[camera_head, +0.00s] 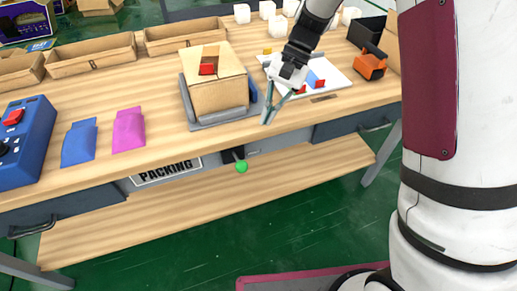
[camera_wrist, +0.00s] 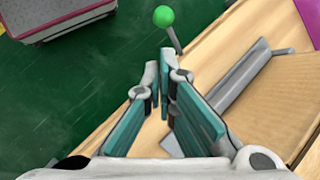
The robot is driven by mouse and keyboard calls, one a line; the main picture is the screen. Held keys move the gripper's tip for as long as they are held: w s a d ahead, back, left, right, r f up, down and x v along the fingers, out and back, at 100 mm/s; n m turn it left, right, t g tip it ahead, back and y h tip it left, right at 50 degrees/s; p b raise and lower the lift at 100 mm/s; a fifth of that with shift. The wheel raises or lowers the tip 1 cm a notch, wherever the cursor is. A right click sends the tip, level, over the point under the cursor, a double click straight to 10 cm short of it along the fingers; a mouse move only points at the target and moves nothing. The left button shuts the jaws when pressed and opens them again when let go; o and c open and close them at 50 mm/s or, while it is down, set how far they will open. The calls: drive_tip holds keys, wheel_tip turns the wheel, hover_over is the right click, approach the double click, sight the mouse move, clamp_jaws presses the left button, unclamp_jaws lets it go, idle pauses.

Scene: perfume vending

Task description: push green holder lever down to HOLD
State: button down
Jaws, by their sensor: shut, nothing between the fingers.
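The green ball of the lever (camera_head: 241,167) hangs on a dark arm in front of the table's front edge, below the tabletop. In the wrist view the green ball (camera_wrist: 163,16) sits beyond the fingertips on a grey rod, over the dark green floor. My gripper (camera_head: 268,119) is shut and empty, above the table's front edge, up and to the right of the ball and apart from it. Its teal fingers (camera_wrist: 164,72) also show in the wrist view. A cardboard box (camera_head: 219,96) stands in a grey holder (camera_head: 209,124) above the lever. No HOLD mark is readable.
A white board (camera_head: 335,83) with small coloured pieces lies right of my gripper. Blue (camera_head: 79,143) and magenta (camera_head: 129,130) packets lie left of the box. A PACKING sign (camera_head: 167,172) is under the tabletop. A lower wooden shelf (camera_head: 200,212) runs below the lever.

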drive_tip(key=b, duration=0.2)
approach(237, 159)
drive_tip(key=s+f, duration=0.2)
drive_tip(key=f, duration=0.3)
drive_tip(key=shift+s+d, duration=0.15)
drive_tip(key=shift+s, duration=0.25)
drive_tip(key=shift+f, duration=0.2)
